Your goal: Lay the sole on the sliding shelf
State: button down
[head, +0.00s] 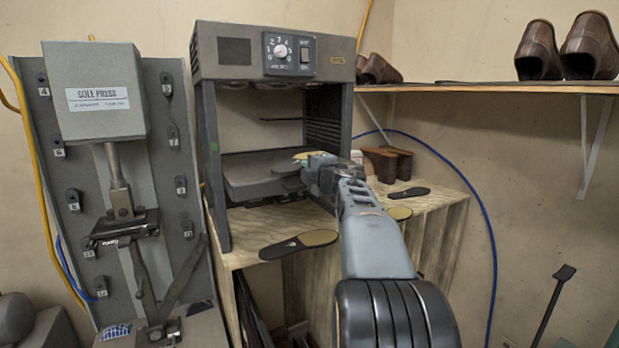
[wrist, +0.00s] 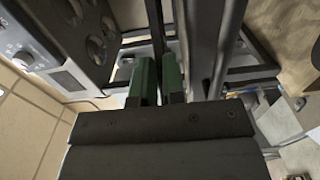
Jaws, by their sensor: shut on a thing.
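The sliding shelf (head: 250,188) is a flat grey tray low inside the dark open-fronted machine. My gripper (head: 303,157) is at the right part of the machine's opening, just above the shelf's right side. In the wrist view its two green fingers (wrist: 158,82) are closed on a thin dark strip (wrist: 156,35), which looks like a sole seen edge-on. In the head view the held sole is mostly hidden, and I cannot tell whether it touches the shelf. A loose sole (head: 298,244), dark with a tan end, lies on the wooden bench in front of the machine.
The machine's front post (head: 214,165) stands left of the shelf. The sole press (head: 97,98) is at left. Shoes stand on a wall shelf (head: 480,88).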

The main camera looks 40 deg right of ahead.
jog(key=shift+f, duration=0.9)
jog(key=shift+s+f, duration=0.1)
jog(key=shift+f, duration=0.05)
jog(key=shift+f+b, duration=0.25)
jog(key=shift+b, duration=0.2)
jog(key=c, duration=1.5)
grip_release()
